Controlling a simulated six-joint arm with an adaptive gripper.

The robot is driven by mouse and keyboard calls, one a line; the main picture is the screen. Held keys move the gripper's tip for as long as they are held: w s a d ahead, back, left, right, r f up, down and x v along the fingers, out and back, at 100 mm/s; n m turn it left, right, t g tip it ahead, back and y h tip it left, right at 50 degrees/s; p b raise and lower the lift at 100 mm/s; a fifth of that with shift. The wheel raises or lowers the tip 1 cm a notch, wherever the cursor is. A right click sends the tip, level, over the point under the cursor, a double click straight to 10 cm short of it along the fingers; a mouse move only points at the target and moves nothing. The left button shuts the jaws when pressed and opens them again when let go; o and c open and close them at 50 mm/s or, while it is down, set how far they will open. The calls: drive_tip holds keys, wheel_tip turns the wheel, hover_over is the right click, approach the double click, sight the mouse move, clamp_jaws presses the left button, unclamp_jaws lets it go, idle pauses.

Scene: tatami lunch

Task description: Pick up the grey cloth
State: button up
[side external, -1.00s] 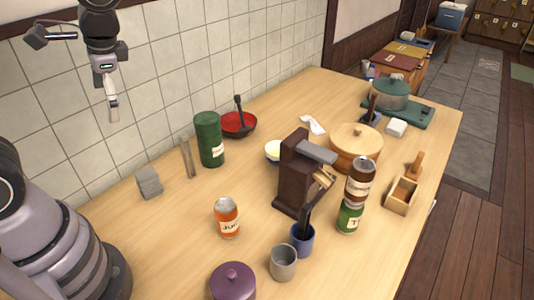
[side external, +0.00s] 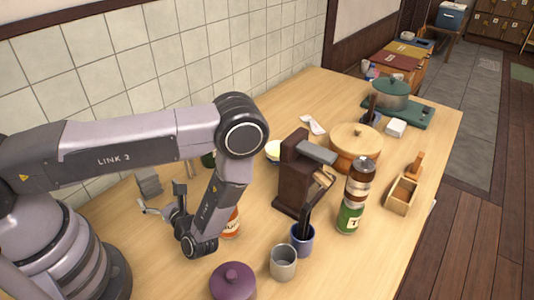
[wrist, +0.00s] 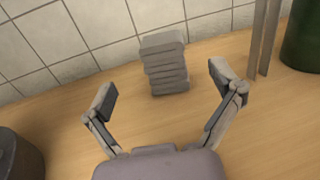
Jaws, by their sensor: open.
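The grey cloth (side external: 148,184) is a folded stack standing on the table close to the tiled wall. In the wrist view the cloth (wrist: 164,64) is straight ahead, beyond and between my fingertips. My gripper (wrist: 164,88) is open and empty, with its two fingers spread wide. In the side external view my gripper (side external: 163,198) is low over the table, beside the cloth on its near side. The fingers do not appear to touch the cloth.
Chopsticks (wrist: 262,40) and a green canister (wrist: 304,38) stand to the right of the cloth. An orange-labelled can (side external: 231,224) is partly hidden behind my arm. A purple lidded pot (side external: 233,282) and a grey cup (side external: 283,263) are at the front. The tiled wall (wrist: 90,30) bounds the back.

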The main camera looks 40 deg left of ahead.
sight(150, 182)
drive_tip(key=shift+a+f+m+t, duration=0.3)
drive_tip(key=shift+f+t, duration=0.1)
drive_tip(key=shift+f, duration=0.1)
drive_tip(key=shift+a+f, duration=0.1)
drive_tip(key=shift+a, duration=0.15)
drive_tip(key=x, duration=0.7)
drive_tip(key=c, duration=1.2)
drive_tip(key=shift+c, duration=0.2)
